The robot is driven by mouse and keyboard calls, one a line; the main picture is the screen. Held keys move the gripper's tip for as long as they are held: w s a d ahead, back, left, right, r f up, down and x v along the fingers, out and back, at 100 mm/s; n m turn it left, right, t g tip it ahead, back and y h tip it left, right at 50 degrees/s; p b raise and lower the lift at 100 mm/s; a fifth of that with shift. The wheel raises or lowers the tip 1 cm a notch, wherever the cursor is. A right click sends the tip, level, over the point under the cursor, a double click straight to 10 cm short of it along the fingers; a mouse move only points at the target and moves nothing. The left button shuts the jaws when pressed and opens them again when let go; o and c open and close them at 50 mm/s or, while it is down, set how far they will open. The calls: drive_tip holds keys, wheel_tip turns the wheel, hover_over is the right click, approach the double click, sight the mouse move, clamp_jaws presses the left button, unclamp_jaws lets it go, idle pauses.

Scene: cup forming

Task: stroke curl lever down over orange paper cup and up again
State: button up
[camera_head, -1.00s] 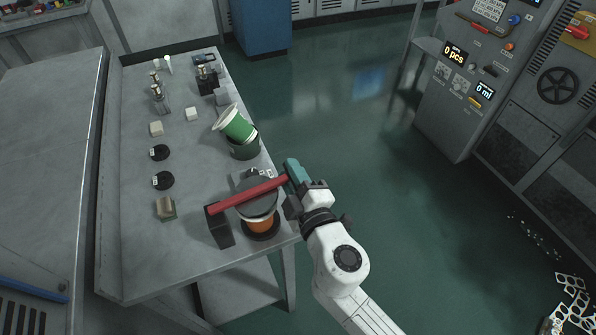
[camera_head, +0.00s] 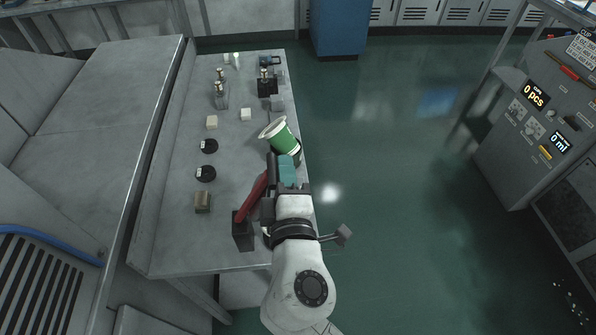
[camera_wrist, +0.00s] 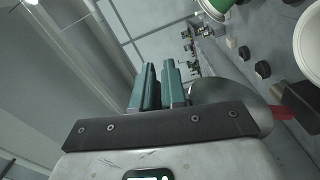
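The curl lever is a red bar (camera_head: 251,199) on a dark block (camera_head: 242,231) near the table's front right edge. It appears tilted up, its far end partly behind my gripper. In the wrist view its red part (camera_wrist: 284,113) shows at the right, beside a round grey disc (camera_wrist: 225,91). My gripper (camera_head: 284,170) has teal fingers close together, with only a thin gap in the wrist view (camera_wrist: 160,86) and nothing seen between them. Whether they touch the lever is unclear. The orange paper cup is hidden behind my arm in the head view.
A white round rim (camera_wrist: 307,48) shows at the wrist view's right edge. Black discs (camera_head: 205,173), small blocks and bottles stand on the grey table (camera_head: 170,222). Floor at right is clear.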

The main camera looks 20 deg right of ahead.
drive_tip(key=o, duration=0.5)
drive_tip(key=shift+s, duration=0.15)
drive_tip(key=b+v, duration=0.3)
drive_tip(key=v, duration=0.7)
drive_tip(key=shift+s, duration=0.3)
drive_tip(key=shift+c, duration=0.2)
